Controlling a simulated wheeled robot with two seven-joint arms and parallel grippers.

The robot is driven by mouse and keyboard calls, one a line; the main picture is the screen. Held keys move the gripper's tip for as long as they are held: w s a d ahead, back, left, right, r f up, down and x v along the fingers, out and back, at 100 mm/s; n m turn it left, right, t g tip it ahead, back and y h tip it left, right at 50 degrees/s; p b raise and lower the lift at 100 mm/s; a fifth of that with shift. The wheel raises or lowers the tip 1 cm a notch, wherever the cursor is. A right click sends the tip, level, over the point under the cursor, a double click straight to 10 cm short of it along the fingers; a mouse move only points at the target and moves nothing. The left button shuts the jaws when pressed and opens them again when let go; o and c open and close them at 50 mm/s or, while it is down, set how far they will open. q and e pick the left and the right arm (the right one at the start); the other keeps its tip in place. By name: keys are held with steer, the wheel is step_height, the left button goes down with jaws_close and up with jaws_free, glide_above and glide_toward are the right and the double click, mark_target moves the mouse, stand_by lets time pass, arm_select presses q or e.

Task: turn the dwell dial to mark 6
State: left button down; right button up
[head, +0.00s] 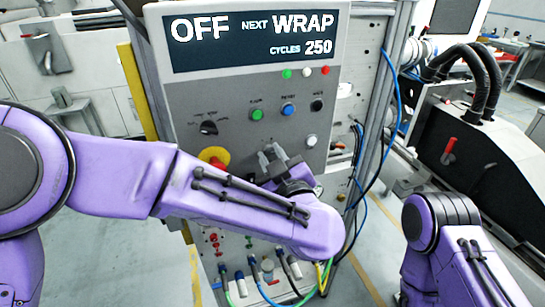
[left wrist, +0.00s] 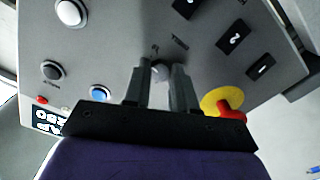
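In the head view my left gripper (head: 272,155) is in front of the lower part of the grey control panel (head: 225,93), its two fingers apart. Mark 6 and the dial's setting cannot be made out. My right gripper is out of view.
A red emergency stop on yellow (head: 213,158) is close left of the left gripper. A black selector (head: 209,127), green button (head: 257,114), blue button (head: 288,109) and white button (head: 311,140) are nearby. The display (head: 250,40) reads OFF, NEXT WRAP, CYCLES 250. Cables hang below.

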arm_select(q)
steer(key=shift+f, duration=0.1)
steer(key=shift+f+n+b, duration=0.1)
steer(key=shift+n+b, duration=0.75)
steer(key=shift+n, duration=0.25)
steer(key=n+b, duration=0.3)
steer(key=n, duration=0.1)
steer(key=shift+b, duration=0.3)
steer(key=n+b, duration=0.4)
steer(key=n, duration=0.1)
steer(key=shift+b, duration=0.4)
steer(key=shift+n+b, duration=1.15)
steer(key=shift+n, duration=0.35)
steer(key=shift+r, duration=0.2)
steer(key=c, duration=0.9)
jaws_free()
